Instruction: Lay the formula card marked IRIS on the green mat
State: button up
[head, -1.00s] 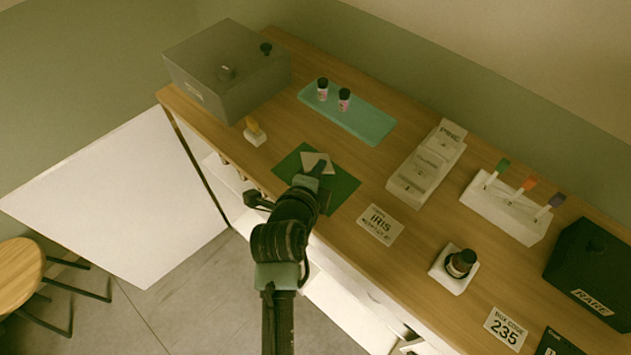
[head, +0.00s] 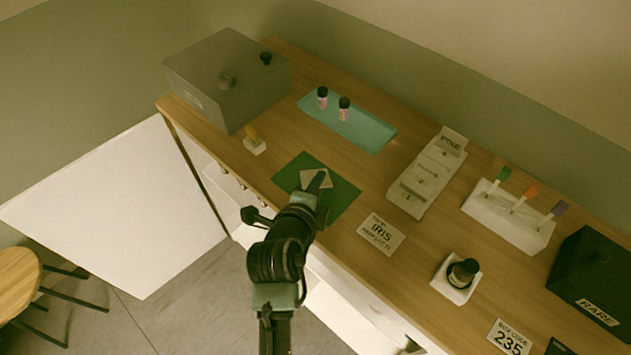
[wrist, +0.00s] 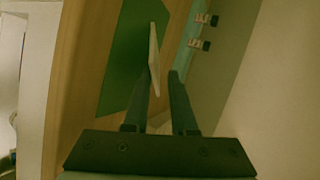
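My gripper (head: 321,183) is at the card, low over the mat. In the wrist view the card (wrist: 154,55) shows nearly edge-on at my fingertips (wrist: 160,76), close against the left finger, with a gap to the right finger. The green mat (wrist: 122,55) lies to its left there.
A white card rack (head: 427,172) with a PINE card stands to the right. A teal tray (head: 370,134) with two small bottles is behind. Bare wood surrounds the mat.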

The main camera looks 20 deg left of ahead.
jog(key=shift+p+v, duration=1.2)
jog(key=shift+v, duration=2.25)
notch_tip(320, 180, up, 7)
jog(key=s+p, duration=0.2)
jog(key=p, duration=0.3)
jog(key=shift+s+d+r, duration=0.15)
jog(key=shift+s+r, duration=0.1)
jog(key=shift+s, duration=0.05)
